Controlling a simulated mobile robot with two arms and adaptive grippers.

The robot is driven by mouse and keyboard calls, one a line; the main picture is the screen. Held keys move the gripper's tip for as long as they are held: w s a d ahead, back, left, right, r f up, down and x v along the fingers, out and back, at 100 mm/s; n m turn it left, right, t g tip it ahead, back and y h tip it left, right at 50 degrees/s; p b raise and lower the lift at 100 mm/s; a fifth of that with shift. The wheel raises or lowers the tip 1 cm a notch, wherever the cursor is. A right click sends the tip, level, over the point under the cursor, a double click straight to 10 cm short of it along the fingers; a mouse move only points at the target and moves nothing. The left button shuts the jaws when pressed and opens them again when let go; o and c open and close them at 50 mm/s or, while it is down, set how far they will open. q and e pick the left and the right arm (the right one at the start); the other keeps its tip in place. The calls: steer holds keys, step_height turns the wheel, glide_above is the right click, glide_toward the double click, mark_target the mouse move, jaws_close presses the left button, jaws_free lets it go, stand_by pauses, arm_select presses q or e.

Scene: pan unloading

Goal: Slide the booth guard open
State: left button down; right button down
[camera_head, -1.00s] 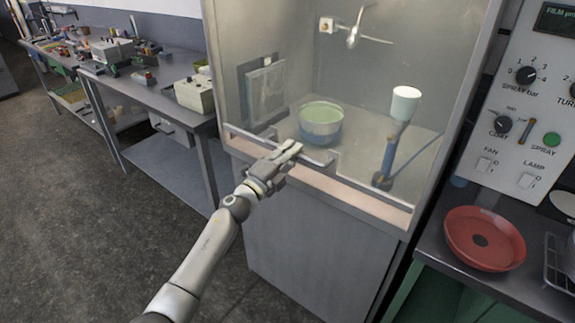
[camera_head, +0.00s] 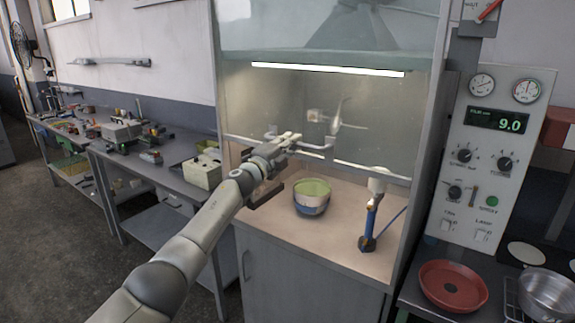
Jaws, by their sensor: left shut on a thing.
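The booth guard (camera_head: 372,168) is a clear pane with a grey rail along its lower edge and a bar handle (camera_head: 318,149). Its rail stands well above the booth floor, leaving an open gap beneath. My left gripper (camera_head: 289,141) is shut on the guard's handle, at the handle's left part. The fingertips partly hide the handle there. My right gripper is not in view.
Inside the booth, a green and blue bowl (camera_head: 312,197) and a spray stand (camera_head: 368,230) with a white cup sit on the floor. A control panel (camera_head: 492,165) and a red pan (camera_head: 453,286) are on the right. A cluttered bench (camera_head: 170,166) stands on the left.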

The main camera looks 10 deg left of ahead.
arm_select(q)
step_height(320, 180, up, 5)
steer(key=p, duration=0.3)
steer(key=shift+r, duration=0.2)
steer(key=c, duration=1.5)
jaws_free()
